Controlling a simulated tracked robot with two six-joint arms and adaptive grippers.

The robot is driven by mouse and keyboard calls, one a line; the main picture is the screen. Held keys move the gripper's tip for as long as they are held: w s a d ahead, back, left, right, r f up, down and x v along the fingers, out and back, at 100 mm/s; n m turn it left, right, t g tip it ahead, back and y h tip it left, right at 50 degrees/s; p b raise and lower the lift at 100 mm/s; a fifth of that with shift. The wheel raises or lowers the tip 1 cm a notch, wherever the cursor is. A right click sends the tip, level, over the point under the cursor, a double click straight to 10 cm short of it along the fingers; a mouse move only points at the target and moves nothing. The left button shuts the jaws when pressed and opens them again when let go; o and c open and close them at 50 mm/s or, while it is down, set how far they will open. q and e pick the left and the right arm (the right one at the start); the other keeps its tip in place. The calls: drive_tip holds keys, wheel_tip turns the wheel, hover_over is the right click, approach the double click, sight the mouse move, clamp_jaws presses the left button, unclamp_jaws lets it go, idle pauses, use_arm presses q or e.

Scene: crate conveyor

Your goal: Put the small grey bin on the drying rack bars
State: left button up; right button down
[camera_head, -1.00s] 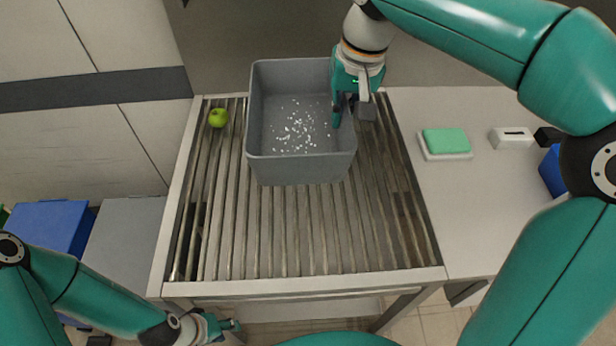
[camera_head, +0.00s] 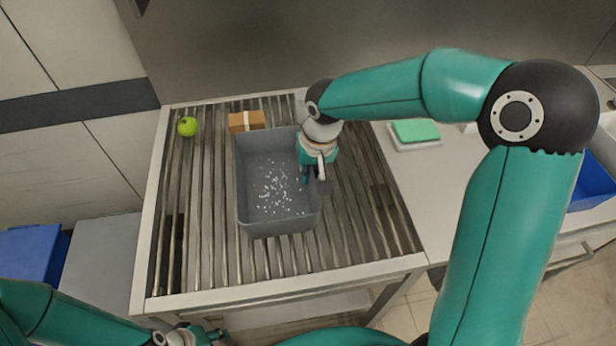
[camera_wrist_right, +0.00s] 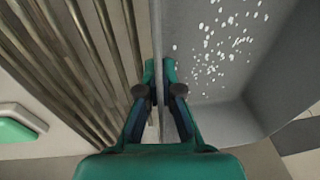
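The small grey bin (camera_head: 279,227) is upright over the middle of the drying rack bars (camera_head: 355,222), with white flecks on its floor. It sits low at the bars; I cannot tell whether its underside touches them. My right gripper (camera_head: 313,178) is at the bin's right wall. In the right wrist view the fingers (camera_wrist_right: 161,75) are shut on that wall, one on each side, and the bin (camera_wrist_right: 225,60) fills the right half. My left gripper (camera_head: 206,336) is low at the left in the head view, away from the bin; its fingers are too small to read.
A green apple (camera_head: 187,126) and a brown box (camera_head: 246,121) with a pale band lie on the back of the rack. A green sponge on a white dish (camera_head: 415,132) is on the counter to the right. The front bars are clear.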

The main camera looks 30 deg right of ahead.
drive_tip(key=shift+w+f, duration=0.1)
drive_tip(key=shift+f, duration=0.75)
drive_tip(key=c, duration=1.8)
unclamp_jaws()
drive_tip(key=shift+f, duration=0.1)
drive_tip(key=o, duration=0.5)
drive_tip(key=r, duration=0.4)
drive_tip(key=s+r, duration=0.1)
drive_tip(key=r, duration=0.3)
drive_tip(key=s+r, duration=0.1)
drive_tip(key=r, duration=0.3)
drive_tip(key=shift+d, duration=0.4)
